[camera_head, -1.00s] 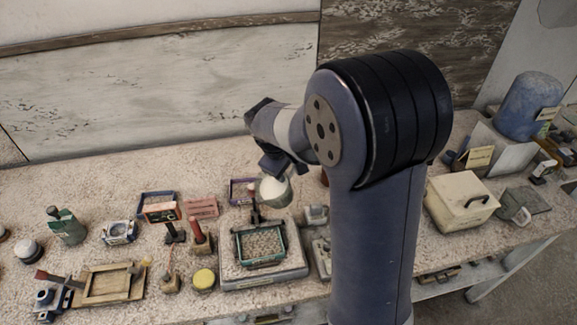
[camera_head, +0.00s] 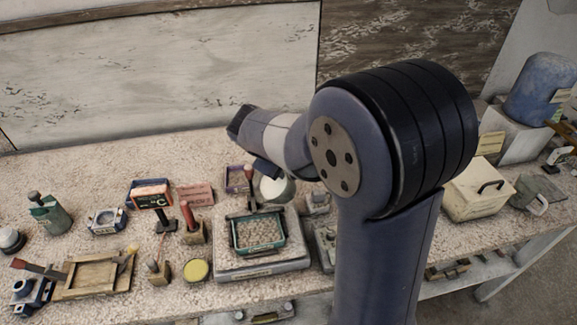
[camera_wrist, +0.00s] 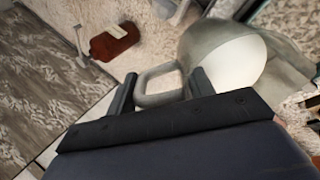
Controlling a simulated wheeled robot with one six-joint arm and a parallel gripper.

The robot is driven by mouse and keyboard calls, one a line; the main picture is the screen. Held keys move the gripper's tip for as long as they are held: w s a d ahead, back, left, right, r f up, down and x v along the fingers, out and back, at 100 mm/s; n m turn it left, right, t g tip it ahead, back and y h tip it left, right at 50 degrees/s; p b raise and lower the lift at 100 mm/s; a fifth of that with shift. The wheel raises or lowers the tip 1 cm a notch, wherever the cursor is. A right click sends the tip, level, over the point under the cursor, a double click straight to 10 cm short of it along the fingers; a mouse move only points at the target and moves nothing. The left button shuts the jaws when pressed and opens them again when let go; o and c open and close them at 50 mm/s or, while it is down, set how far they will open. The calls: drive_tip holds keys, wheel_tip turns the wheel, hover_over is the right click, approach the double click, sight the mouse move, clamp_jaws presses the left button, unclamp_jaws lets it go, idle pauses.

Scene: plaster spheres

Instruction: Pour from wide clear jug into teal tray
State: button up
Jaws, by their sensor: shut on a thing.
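The wide clear jug (camera_head: 277,190) hangs just behind the teal tray, with pale white contents showing at its mouth. In the wrist view the jug (camera_wrist: 205,42) looks tilted, the white mass (camera_wrist: 234,62) lying toward one side. My gripper (camera_wrist: 160,90) is shut on the jug's handle (camera_wrist: 157,82), a finger on each side. In the head view my arm partly hides the gripper. The teal tray (camera_head: 236,246) sits level on a pale scale-like block (camera_head: 290,262). Its inside looks speckled; I cannot tell whether that is contents. No falling stream is visible.
Close left of the tray stand a red-handled tool (camera_head: 188,216) and a yellow-topped pot (camera_head: 196,270). A purple-edged tray (camera_head: 237,180) lies behind. A cream box (camera_head: 473,190) stands to the right. The bench back is mostly clear. A red bottle (camera_wrist: 112,42) shows in the wrist view.

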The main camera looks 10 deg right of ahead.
drive_tip(key=shift+s+r+h+b, duration=0.1)
drive_tip(key=shift+r+h+b, duration=0.1)
drive_tip(key=shift+h+b, duration=0.15)
idle(0.6)
drive_tip(key=shift+a+r+t+h+b, duration=0.25)
drive_tip(key=shift+t+b, duration=0.25)
drive_tip(key=shift+b, duration=0.45)
idle(0.4)
drive_tip(key=shift+s+a+r+t+h+b, duration=0.1)
drive_tip(key=shift+s+r+t+h+b, duration=0.15)
drive_tip(key=shift+r+t+h+b, duration=0.55)
idle(1.2)
drive_tip(key=shift+s+a+r+b, duration=0.3)
drive_tip(key=shift+r+b, duration=0.1)
drive_tip(key=shift+b, duration=1.35)
idle(1.7)
drive_tip(key=shift+r, duration=0.1)
